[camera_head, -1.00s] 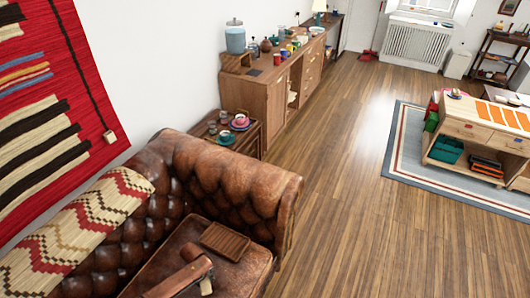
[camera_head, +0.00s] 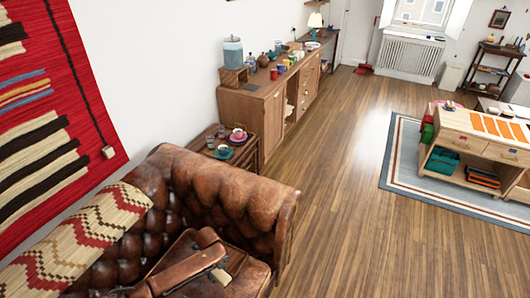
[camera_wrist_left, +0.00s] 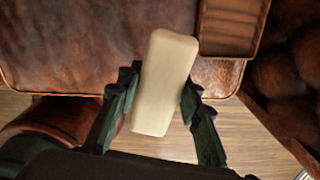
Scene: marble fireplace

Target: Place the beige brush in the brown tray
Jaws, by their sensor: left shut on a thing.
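The beige brush (camera_wrist_left: 166,80) is a pale, rounded block in the left wrist view. My left gripper (camera_wrist_left: 160,88) is shut on it, with a dark finger on each side. In the head view the brush shows as a small pale patch (camera_head: 221,276) beside my brown left arm. The brown tray (camera_wrist_left: 222,50) lies on the leather seat at the upper right of the wrist view, apart from the brush. In the head view my arm largely hides the tray. My right gripper is not in view.
The leather sofa's rolled arm and back (camera_head: 225,190) rise around the seat (camera_wrist_left: 75,40). A side table (camera_head: 245,158) with cups stands behind the sofa. The wooden floor (camera_head: 345,210) to the right is clear.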

